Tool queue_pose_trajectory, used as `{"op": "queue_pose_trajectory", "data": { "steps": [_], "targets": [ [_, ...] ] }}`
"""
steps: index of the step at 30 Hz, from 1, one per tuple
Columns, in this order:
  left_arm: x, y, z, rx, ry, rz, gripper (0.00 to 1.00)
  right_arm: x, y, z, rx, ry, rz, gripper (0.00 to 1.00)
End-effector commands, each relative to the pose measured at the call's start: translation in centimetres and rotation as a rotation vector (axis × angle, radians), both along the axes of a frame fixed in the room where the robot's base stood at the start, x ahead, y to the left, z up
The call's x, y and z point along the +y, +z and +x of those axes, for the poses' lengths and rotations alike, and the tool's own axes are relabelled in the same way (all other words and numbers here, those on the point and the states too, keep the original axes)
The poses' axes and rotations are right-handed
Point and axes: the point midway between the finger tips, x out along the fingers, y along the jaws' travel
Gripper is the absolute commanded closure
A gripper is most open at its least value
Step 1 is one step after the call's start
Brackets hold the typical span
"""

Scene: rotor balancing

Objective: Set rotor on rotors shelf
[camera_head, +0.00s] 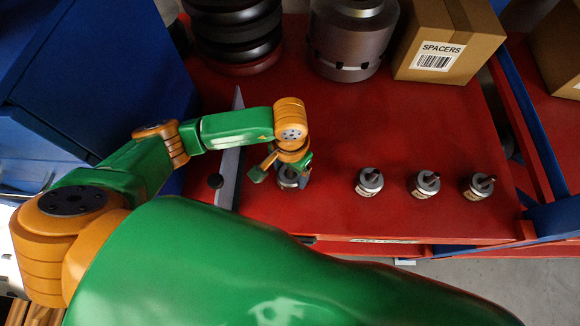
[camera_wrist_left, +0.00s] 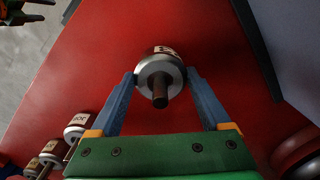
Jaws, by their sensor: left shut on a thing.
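My left gripper (camera_head: 281,172) is shut on a rotor, a small silver cylinder with a dark shaft (camera_head: 288,179). In the left wrist view the rotor (camera_wrist_left: 161,70) sits between the two blue fingers (camera_wrist_left: 160,88), its shaft towards the camera and a white label on its side. It is over the red shelf (camera_head: 330,215), in line with three like rotors (camera_head: 369,182) (camera_head: 425,184) (camera_head: 479,186) to its right, all upright. I cannot tell whether the held rotor touches the red surface. In the left wrist view a dark green and orange part (camera_wrist_left: 22,10), perhaps my right gripper, shows at the upper left.
A stack of black discs (camera_head: 235,35), a grey metal cylinder (camera_head: 350,40) and a SPACERS carton (camera_head: 447,40) stand along the back. The red surface between the rotors and the back row is clear.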

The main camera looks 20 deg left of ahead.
Motion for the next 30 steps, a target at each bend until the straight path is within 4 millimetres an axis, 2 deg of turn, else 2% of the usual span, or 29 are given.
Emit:
{"op": "queue_pose_trajectory", "data": {
  "steps": [6, 7, 8, 9, 17, 19, 23, 30],
  "targets": [
    [0.0, -0.3, 0.1, -0.003, 0.001, -0.001, 1.0, 0.0, -0.5, 0.0, -0.001, 0.0, 0.0, 0.31],
    [0.0, -0.2, 0.0, -0.001, 0.001, 0.0, 0.11, 0.0, -0.4, 0.0, -0.001, 0.0, 0.0, 0.31],
    [0.0, -0.2, 0.0, 0.0, 0.001, 0.0, 0.03, 0.0, -0.3, 0.1, -0.001, 0.0, -0.001, 0.31],
    [0.0, -0.2, 0.0, 0.0, 0.001, 0.0, 0.0, 0.0, -0.3, 0.1, -0.001, 0.0, -0.001, 0.31],
    [0.0, 0.3, 0.0, 0.0, 0.001, -0.001, 0.0, 0.0, 0.1, 0.1, -0.001, 0.0, -0.001, 0.31],
    [-0.1, 0.9, 0.2, -0.004, 0.001, -0.003, 0.0, 0.0, -0.5, 0.1, -0.001, 0.0, -0.001, 0.31],
    [-0.1, 3.8, 0.2, -0.008, 0.0, -0.003, 0.0, 0.0, -1.5, 0.1, -0.001, 0.0, -0.001, 0.31],
    [0.0, 10.2, 0.2, -0.007, -0.001, 0.0, 0.0, 0.0, -2.8, 0.0, -0.001, 0.0, -0.001, 0.31]
  ]
}}
